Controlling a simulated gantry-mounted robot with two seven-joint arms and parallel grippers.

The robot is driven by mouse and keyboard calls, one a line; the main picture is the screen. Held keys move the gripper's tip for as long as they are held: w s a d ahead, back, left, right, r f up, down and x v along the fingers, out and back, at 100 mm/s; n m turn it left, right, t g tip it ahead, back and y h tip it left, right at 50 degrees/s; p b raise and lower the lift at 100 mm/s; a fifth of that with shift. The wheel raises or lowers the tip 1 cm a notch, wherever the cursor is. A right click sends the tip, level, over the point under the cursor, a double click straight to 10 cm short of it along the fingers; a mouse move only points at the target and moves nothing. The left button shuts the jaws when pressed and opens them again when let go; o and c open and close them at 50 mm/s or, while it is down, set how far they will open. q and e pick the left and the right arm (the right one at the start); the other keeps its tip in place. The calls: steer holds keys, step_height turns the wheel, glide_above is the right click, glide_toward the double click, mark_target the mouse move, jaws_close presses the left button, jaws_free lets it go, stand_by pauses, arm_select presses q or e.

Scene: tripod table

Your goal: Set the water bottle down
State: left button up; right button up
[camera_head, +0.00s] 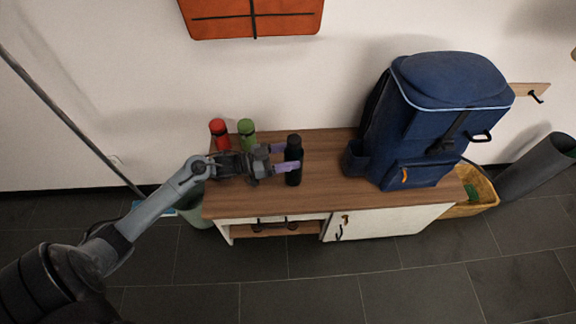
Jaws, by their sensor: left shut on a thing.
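A dark, nearly black water bottle (293,176) is upright at the middle of the wooden-topped cabinet (318,200). My left gripper (286,158) reaches in from the left and is shut on this bottle, with its purple fingers around the upper body. The bottle's base appears at or just above the cabinet top; I cannot tell whether it touches. A red bottle (218,127) and a green bottle (246,128) stand behind my left gripper, their lower parts hidden by it. My right gripper is out of view.
A large blue backpack (437,120) fills the cabinet's right side. An orange bag (250,18) hangs on the wall above. The top between dark bottle and backpack is clear.

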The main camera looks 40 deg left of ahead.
arm_select(q)
steer(key=shift+f, duration=0.25)
step_height(320, 180, down, 3)
steer(key=b, duration=0.2)
steer(key=shift+f+b, duration=0.15)
steer(key=shift+b, duration=0.2)
steer(key=shift+f, duration=0.15)
steer(key=o, duration=1.5)
